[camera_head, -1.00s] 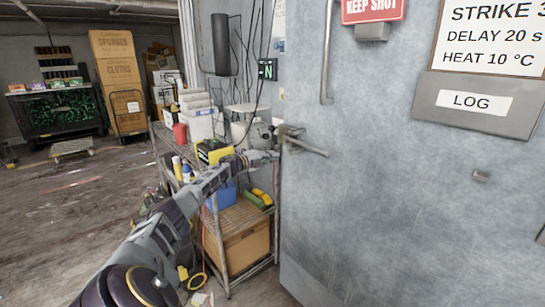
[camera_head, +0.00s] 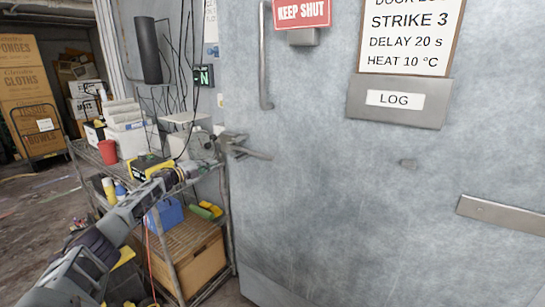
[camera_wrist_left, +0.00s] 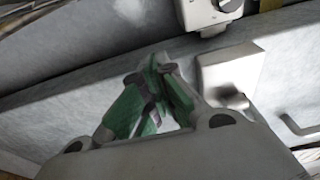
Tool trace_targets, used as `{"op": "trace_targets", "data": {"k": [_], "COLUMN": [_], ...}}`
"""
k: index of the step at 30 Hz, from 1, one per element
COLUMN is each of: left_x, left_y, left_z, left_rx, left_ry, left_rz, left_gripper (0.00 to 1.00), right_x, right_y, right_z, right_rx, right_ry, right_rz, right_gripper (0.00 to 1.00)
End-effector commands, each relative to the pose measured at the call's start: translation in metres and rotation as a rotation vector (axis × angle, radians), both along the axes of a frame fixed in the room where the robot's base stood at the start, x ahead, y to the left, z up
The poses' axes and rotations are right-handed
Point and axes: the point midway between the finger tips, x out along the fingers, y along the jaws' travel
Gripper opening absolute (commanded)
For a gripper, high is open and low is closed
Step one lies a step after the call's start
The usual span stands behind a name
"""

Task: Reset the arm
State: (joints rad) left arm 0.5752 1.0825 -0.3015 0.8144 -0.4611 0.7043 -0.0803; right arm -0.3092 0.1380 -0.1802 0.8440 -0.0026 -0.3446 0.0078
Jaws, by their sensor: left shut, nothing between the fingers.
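My left arm (camera_head: 115,215) comes in from the lower left of the head view and reaches toward the grey freezer door (camera_head: 330,190). My left gripper (camera_head: 208,164) is at its far end, small, in front of the shelf and to the left of the door's lever handle (camera_head: 247,152). In the left wrist view the green fingers (camera_wrist_left: 158,62) meet at their tips, shut and empty. Whether the gripper touches anything cannot be told. My right gripper is in neither view.
A cart of boxes (camera_head: 30,95) stands farther back. Bare floor lies at left.

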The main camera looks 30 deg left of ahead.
Motion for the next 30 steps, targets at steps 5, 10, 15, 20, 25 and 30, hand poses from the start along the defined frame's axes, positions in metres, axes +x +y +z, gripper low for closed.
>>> {"op": "trace_targets", "data": {"k": [5, 10, 15, 20, 25, 30], "left_x": [0.0, 0.002, 0.004, -0.001, -0.016, -0.039], "left_y": [0.0, -0.005, -0.016, -0.031, -0.049, -0.07], "left_z": [-0.002, -0.025, -0.08, -0.15, -0.226, -0.298], "left_rx": [-0.003, -0.036, -0.114, -0.211, -0.309, -0.398], "left_ry": [0.001, 0.021, 0.068, 0.133, 0.209, 0.29], "left_rz": [0.001, 0.016, 0.058, 0.118, 0.187, 0.26], "left_gripper": [0.0, 0.0, 0.0, 0.0, 0.0, 0.0], "right_x": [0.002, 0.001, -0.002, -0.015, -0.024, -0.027], "right_y": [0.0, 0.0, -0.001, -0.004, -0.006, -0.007], "right_z": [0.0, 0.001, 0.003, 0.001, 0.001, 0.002], "right_rx": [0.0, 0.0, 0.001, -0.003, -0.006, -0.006], "right_ry": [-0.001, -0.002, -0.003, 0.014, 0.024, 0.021], "right_rz": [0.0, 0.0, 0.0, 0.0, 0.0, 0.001], "right_gripper": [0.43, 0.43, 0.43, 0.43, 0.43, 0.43]}}
